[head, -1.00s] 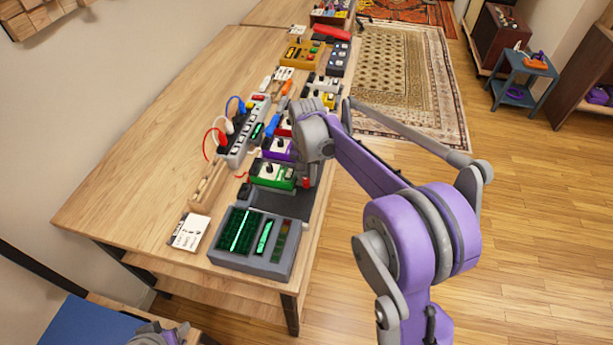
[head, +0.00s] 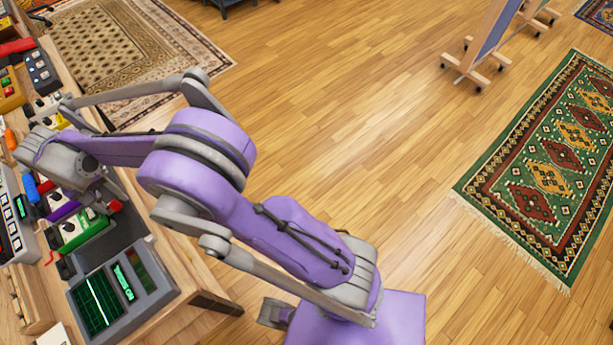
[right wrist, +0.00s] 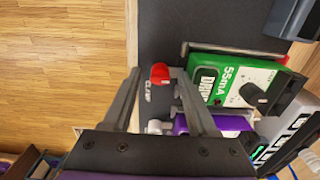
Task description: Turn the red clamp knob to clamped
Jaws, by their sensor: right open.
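The red clamp knob (right wrist: 160,74) shows in the right wrist view on a dark board, beside a white "CLAMP" label. My right gripper (right wrist: 157,80) is open, with one finger on each side of the knob; I cannot tell whether either finger touches it. In the head view my right gripper (head: 101,208) is small and partly hidden by my own wrist, low over the table's edge near the green pedal (head: 80,230). My left gripper is out of view.
The green pedal (right wrist: 232,82) and a purple pedal (right wrist: 228,122) sit close beside the right finger. A grey meter box with green screens (head: 150,278) stands at the table's near end. Wooden floor (head: 330,100) lies open to the right, with a green rug (head: 550,170) beyond.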

